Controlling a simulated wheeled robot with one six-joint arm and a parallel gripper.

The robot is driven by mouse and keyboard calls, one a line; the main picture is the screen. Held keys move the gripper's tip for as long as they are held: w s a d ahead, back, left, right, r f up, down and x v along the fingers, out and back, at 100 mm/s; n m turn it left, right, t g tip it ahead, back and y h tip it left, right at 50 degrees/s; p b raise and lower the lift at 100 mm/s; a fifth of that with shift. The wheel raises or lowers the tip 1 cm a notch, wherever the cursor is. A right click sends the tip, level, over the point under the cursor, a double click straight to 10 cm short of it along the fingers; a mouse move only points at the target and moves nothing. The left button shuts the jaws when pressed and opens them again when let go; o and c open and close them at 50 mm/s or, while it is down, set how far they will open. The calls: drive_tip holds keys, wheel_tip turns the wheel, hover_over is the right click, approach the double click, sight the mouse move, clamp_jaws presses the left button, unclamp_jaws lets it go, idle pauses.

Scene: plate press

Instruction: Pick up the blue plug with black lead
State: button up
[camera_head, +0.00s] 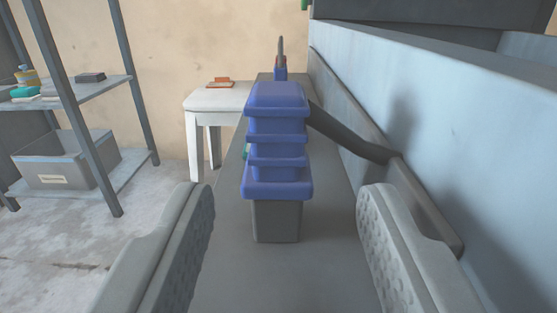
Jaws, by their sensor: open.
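The blue plug (277,140) stands upright on a grey ledge in the middle of the camera view. It has a ribbed, stepped blue body on a dark grey base. A black lead (345,136) shows on its right, running toward the machine's side. My gripper (283,215) is open, with one grey padded finger on each side of the view. The plug is between and ahead of the fingers, and neither finger touches it. The far side of the plug is hidden.
The grey ledge (330,255) runs away from me, with a pale blue machine wall (470,120) close on the right. A small red and blue item (280,68) stands behind the plug. A white table (197,103) and metal shelf (95,92) stand left; floor there is open.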

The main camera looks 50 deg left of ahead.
sight(277, 145)
drive_tip(key=shift+r+x, duration=0.2)
drive_tip(key=shift+x, duration=1.15)
drive_tip(key=shift+r+x, duration=0.2)
drive_tip(key=shift+x, duration=1.15)
drive_tip(key=shift+s+a, duration=0.1)
drive_tip(key=shift+s, duration=0.05)
clamp_jaws()
